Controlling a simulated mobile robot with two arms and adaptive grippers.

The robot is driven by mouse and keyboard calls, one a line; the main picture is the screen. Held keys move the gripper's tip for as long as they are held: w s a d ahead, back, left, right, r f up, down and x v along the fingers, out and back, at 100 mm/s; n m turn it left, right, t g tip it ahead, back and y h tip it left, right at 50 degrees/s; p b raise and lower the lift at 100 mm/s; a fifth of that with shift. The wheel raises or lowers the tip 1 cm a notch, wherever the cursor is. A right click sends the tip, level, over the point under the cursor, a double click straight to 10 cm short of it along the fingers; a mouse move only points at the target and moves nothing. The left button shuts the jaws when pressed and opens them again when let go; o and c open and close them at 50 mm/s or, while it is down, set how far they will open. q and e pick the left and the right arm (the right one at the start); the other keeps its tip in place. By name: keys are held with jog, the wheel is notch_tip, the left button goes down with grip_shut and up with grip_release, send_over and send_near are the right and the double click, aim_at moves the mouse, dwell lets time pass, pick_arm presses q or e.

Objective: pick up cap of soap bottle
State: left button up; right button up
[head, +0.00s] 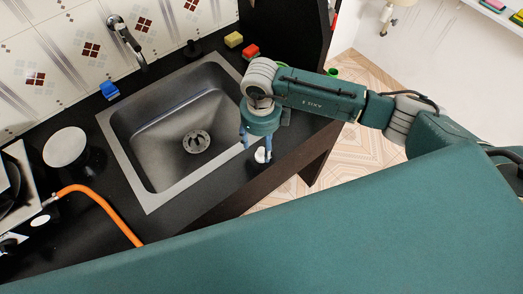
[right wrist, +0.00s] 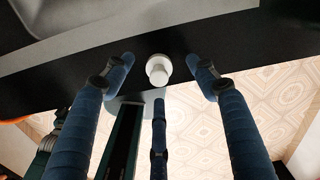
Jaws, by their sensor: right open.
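A small white round piece, which looks like the cap (head: 261,155), is on the black counter right of the sink, near the front edge. It also shows in the right wrist view (right wrist: 158,70), where it looks like a short white cylinder with a wider base. I cannot tell whether a bottle is under it. My right gripper (head: 257,149) is above it, pointing down. In the right wrist view its blue fingers (right wrist: 160,62) are spread, with the white piece between the two upper fingertips and apart from them. My left gripper is not in view.
The steel sink (head: 130,115) lies left of my right gripper. A yellow sponge (head: 233,39), a red block (head: 250,51) and a blue block (head: 109,90) lie around it. A white plate (head: 66,147) and an orange hose (head: 95,198) are at left.

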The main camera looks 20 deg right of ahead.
aim_at(261, 150)
jog(key=shift+s+f+p, duration=0.15)
jog(key=shift+f+p, duration=0.15)
jog(key=shift+f, duration=0.65)
jog(key=shift+s+f+p, duration=0.1)
jog(key=shift+f+p, duration=0.15)
jog(key=shift+f, duration=0.7)
jog(key=c, duration=0.8)
jog(key=shift+c, duration=0.2)
